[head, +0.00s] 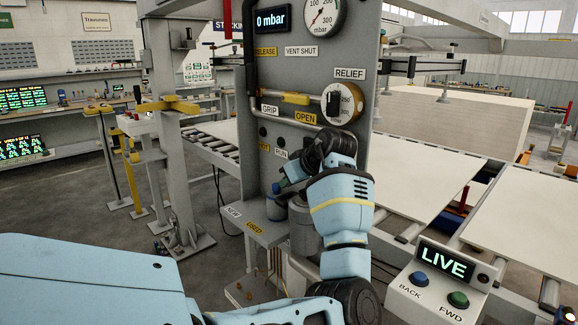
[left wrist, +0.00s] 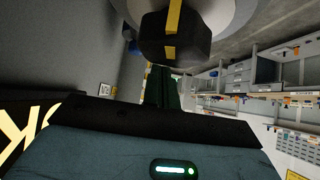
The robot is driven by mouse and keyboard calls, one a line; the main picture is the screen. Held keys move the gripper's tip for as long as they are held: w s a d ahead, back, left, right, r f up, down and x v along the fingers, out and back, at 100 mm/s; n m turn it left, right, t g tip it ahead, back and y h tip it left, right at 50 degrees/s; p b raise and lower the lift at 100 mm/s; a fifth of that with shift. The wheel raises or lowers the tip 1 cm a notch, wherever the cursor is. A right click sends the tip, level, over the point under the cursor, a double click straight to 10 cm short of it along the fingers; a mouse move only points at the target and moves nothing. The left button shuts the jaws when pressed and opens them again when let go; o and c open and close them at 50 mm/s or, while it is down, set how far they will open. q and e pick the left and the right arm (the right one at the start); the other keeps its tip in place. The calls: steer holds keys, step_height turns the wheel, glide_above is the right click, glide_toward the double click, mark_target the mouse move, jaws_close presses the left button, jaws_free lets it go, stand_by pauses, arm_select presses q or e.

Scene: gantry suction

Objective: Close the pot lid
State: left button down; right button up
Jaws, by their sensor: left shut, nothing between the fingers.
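The grey pot (head: 303,228) stands against the panel, and my left forearm and wrist cover part of it and its top. My left gripper (head: 284,184) is just above the pot, in front of the panel. In the left wrist view a black knob with a yellow stripe (left wrist: 173,38) sits on a pale grey round disc (left wrist: 235,12), which may be the lid. The dark green fingers (left wrist: 163,75) are shut and empty, pointing toward the knob. I cannot tell whether they touch it. Whether the lid is open or shut is hidden. My right gripper is not in view.
A small blue-topped container (head: 275,204) stands left of the pot, above a shelf marked NEW and USED (head: 243,217). Above are a yellow-gripped lever (head: 296,98) and the relief dial (head: 350,105). A LIVE control box (head: 440,283) is at lower right.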

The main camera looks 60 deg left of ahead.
arm_select(q)
steer(key=shift+s+a+f, duration=0.1)
steer(key=shift+a+f, duration=0.2)
steer(key=shift+f, duration=0.25)
steer(key=shift+s+a+f, duration=0.1)
steer(key=shift+a+f, duration=0.15)
steer(key=shift+f, duration=0.25)
steer(key=shift+w+d, duration=0.1)
step_height(320, 180, up, 4)
steer(key=r, duration=0.1)
glide_above(299, 198)
steer(key=shift+f, duration=0.25)
steer(key=shift+w+d+r, duration=0.1)
steer(key=shift+d+r, duration=0.2)
